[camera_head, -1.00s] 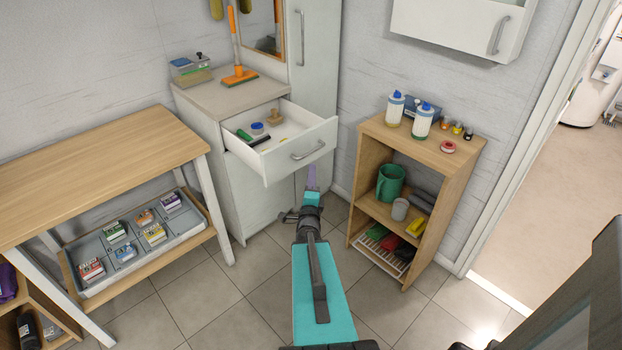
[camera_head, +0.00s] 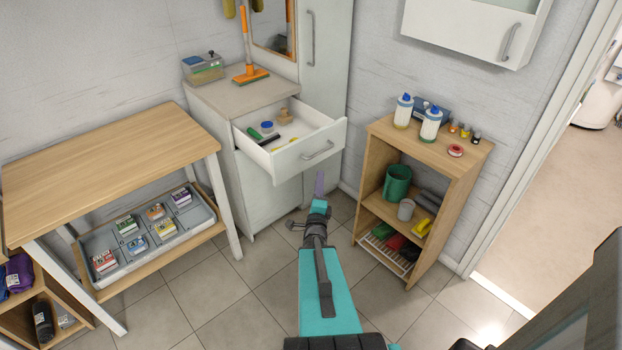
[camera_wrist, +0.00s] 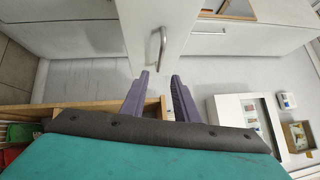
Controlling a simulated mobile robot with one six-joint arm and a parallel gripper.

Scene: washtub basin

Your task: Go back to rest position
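My gripper (camera_wrist: 154,88) shows in the wrist view as two purple-grey fingers held apart, with nothing between them. In the head view my gripper (camera_head: 319,184) is small and seen from behind, in front of and below the open drawer. The open drawer (camera_head: 309,154) of the white cabinet holds a green-handled brush, a blue-lidded jar, a wooden item and something yellow. In the wrist view a grey handle (camera_wrist: 158,48) on a white front appears beyond the fingers, apart from them.
A wooden shelf unit (camera_head: 457,178) with bottles, a green mug and cloths stands right of the arm. A wooden table (camera_head: 110,150) with a grey tray of small boxes (camera_head: 200,212) beneath stands left. Tiled floor (camera_head: 245,280) lies clear between them. A doorway opens at right.

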